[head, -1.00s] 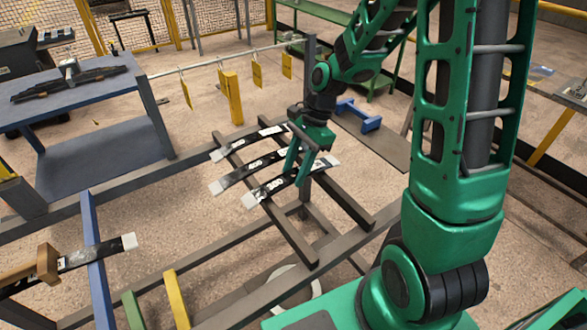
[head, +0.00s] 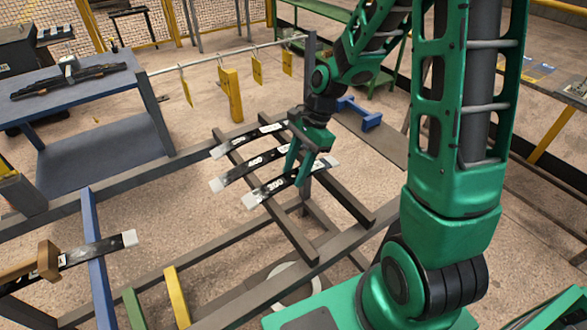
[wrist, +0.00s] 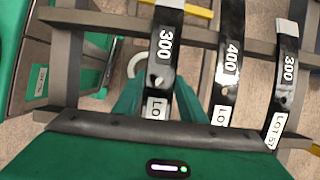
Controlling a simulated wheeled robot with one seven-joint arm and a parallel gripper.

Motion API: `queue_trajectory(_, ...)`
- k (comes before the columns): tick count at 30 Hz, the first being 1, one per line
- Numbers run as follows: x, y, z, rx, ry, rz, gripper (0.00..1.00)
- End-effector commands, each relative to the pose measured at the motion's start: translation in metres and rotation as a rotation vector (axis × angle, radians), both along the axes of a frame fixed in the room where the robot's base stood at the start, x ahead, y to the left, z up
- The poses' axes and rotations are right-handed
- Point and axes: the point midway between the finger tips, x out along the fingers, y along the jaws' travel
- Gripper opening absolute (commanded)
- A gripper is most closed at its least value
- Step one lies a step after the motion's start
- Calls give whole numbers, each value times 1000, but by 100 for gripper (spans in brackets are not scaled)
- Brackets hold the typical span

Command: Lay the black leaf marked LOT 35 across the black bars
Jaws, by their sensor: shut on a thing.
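A black leaf (head: 277,187) with pale ends and a white 300 is the nearest of three on the black bars (head: 290,230). It spans both bars and appears to rest on them or just above; I cannot tell exact contact. My gripper (head: 297,172) is shut on this leaf near its middle. In the wrist view the held leaf (wrist: 164,50) shows 300 and the start of LOT; its lot number is hidden by my gripper (wrist: 157,103). Beside it are a leaf marked 400 (wrist: 230,62) and one marked 300, LOT 57 (wrist: 284,85).
Another dark leaf (head: 85,252) crosses a blue bar (head: 92,225) at the left, by a brown block (head: 47,262). Green and yellow bars (head: 176,300) stand in front. Yellow tags (head: 257,73) hang from a rail behind. A blue bench (head: 85,85) stands back left.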

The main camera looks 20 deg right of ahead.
Motion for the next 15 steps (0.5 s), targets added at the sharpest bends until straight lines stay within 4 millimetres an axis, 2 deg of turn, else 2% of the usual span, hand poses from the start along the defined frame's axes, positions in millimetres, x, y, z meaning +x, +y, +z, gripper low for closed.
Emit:
queue_trajectory(7,0,0,-3,0,-1,1,11)
queue_trajectory(8,0,0,-3,0,-2,1,45)
queue_trajectory(9,0,0,-3,0,-1,1,54)
queue_trajectory(10,0,0,-3,0,-1,1,59)
queue_trajectory(15,0,0,-3,0,-1,1,59)
